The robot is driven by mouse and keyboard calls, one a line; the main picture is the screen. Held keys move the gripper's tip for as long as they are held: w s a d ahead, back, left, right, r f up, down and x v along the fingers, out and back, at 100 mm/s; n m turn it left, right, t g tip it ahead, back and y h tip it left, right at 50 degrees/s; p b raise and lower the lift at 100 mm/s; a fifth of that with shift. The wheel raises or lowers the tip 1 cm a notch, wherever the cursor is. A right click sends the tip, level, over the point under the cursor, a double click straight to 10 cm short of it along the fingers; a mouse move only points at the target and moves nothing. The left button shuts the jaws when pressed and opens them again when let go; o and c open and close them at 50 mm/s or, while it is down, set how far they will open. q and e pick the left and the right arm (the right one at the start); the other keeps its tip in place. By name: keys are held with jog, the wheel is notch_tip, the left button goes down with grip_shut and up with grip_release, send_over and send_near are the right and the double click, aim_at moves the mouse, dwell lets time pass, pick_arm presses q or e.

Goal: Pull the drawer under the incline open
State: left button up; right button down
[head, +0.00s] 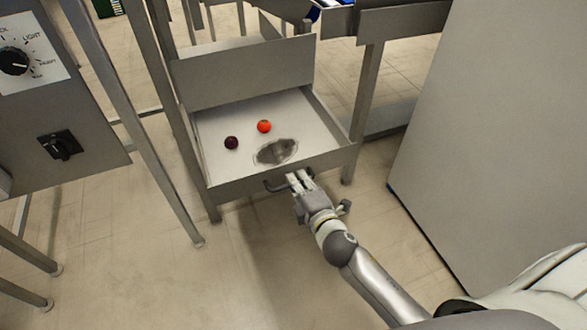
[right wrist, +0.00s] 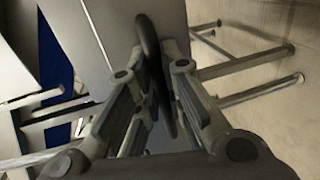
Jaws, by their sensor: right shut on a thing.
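The grey drawer (head: 232,187) under the incline stands open in the head view, its white floor showing. A red tomato-like item (head: 264,126), a dark round item (head: 231,143) and a flat grey patch (head: 277,151) lie in it. My right gripper (head: 300,181) is at the drawer's front, shut on the dark bar handle (head: 274,186). In the right wrist view the dark handle (right wrist: 147,45) runs between the fingers of the gripper (right wrist: 158,75). My left gripper is not in view.
A control panel (head: 90,110) with a dial stands at the left. A large grey cabinet (head: 490,130) stands at the right. Metal frame legs (head: 165,170) stand left of the drawer. The tiled floor (head: 200,280) in front is clear.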

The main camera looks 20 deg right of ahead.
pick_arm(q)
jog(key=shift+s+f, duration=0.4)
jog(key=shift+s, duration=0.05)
pick_arm(e)
jog(key=shift+v, duration=0.8)
jog(key=shift+f, duration=0.2)
jog(key=c, duration=1.5)
grip_release()
jog(key=shift+w, duration=0.1)
jog(key=v, duration=1.2)
